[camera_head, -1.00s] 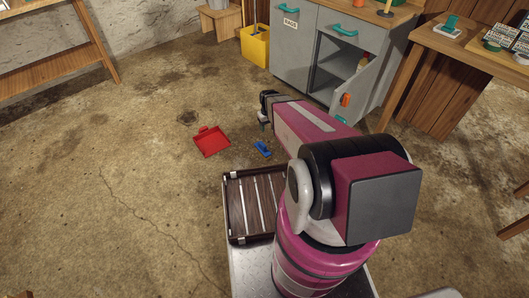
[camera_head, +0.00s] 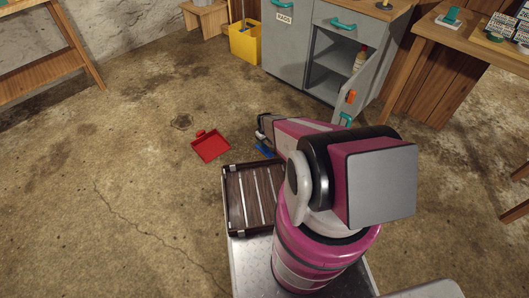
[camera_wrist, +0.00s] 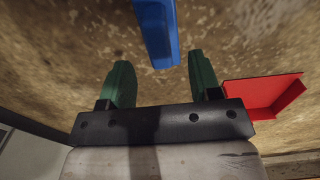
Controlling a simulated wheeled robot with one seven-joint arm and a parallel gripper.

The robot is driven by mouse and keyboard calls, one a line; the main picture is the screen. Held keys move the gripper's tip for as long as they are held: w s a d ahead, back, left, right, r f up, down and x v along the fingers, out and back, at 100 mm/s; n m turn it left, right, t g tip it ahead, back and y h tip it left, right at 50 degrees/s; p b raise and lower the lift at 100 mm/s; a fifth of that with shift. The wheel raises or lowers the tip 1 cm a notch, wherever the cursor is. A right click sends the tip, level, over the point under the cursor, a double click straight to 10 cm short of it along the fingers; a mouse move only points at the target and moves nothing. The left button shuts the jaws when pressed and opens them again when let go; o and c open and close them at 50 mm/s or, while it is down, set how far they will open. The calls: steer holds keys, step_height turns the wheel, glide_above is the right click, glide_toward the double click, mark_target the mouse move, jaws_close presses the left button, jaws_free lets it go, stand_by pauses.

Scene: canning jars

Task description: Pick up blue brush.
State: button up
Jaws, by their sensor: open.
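The blue brush (camera_head: 264,150) lies on the concrete floor, partly hidden by my arm in the head view. In the wrist view the blue brush (camera_wrist: 157,30) shows at the top centre, running out of the frame. My gripper (camera_wrist: 161,70) is open, with its two green fingers apart. The near end of the brush lies between the lines of the fingertips, and nothing is held. In the head view my gripper (camera_head: 261,136) is low over the floor beside the brush. I cannot tell whether it touches the brush.
A red dustpan (camera_head: 211,146) lies on the floor left of the brush; it also shows in the wrist view (camera_wrist: 266,94). A grey cabinet (camera_head: 290,50) with an open door and a yellow bin (camera_head: 245,43) stand behind. Floor to the left is clear.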

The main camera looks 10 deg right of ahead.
mark_target(265, 145)
steer(key=shift+d+f, duration=0.1)
steer(key=shift+f, duration=2.6)
steer(key=c, duration=1)
